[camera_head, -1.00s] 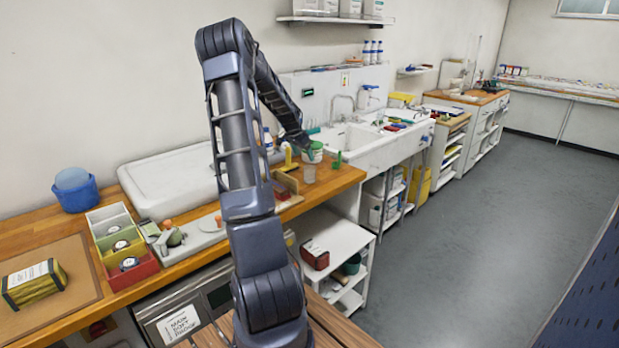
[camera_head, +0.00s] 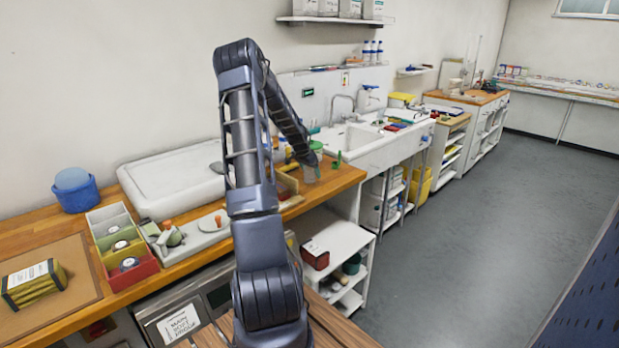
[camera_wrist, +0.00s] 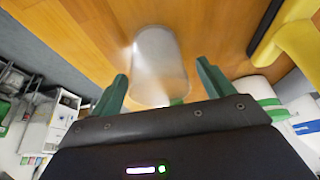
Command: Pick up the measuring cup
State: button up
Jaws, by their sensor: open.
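The measuring cup (camera_wrist: 160,52) is a clear, whitish cup standing on the wooden counter. In the wrist view it is just ahead of my open gripper (camera_wrist: 161,75), with its near part in the space between the two green fingers. I cannot tell whether a finger touches it. In the head view the cup (camera_head: 310,175) is near the counter's right end, partly hidden by the end of my arm, and the fingers are hard to make out there.
A yellow object (camera_wrist: 298,45) with a dark bar beside it lies to the right in the wrist view. The counter's front edge is close to the cup.

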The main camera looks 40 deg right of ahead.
jog(key=shift+d+f, duration=0.1)
jog(key=shift+f, duration=0.15)
jog(key=c, duration=1.1)
jog(key=shift+o, duration=0.2)
jog(key=shift+r, duration=0.15)
